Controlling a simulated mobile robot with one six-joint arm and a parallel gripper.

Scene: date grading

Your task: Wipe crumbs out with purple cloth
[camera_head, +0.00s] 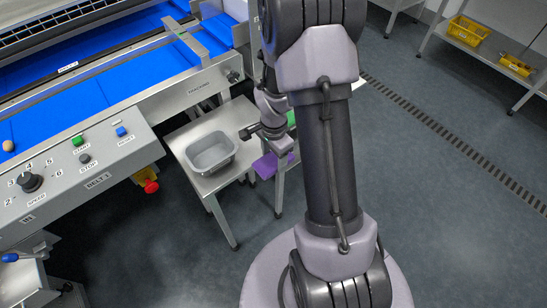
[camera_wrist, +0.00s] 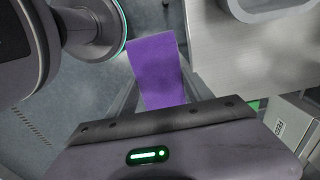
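A purple cloth (camera_head: 266,166) shows in the head view just below my gripper (camera_head: 262,135), at the right edge of the small steel table. In the wrist view the cloth (camera_wrist: 157,66) is a flat purple strip, its near end hidden behind my gripper's dark body (camera_wrist: 165,125). The fingertips are not clear in either view, so I cannot tell whether they grip the cloth. A grey tub (camera_head: 229,153) stands on the table, left of my gripper. Its rim (camera_wrist: 246,17) shows at the wrist view's upper right. I cannot make out crumbs in it.
The small steel table (camera_head: 210,184) stands beside the conveyor machine (camera_head: 133,108) with its blue belt (camera_head: 55,120). A red knob (camera_head: 151,187) sticks out below the control panel. Yellow bins (camera_head: 468,31) sit on a far shelf. The floor on the right is clear.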

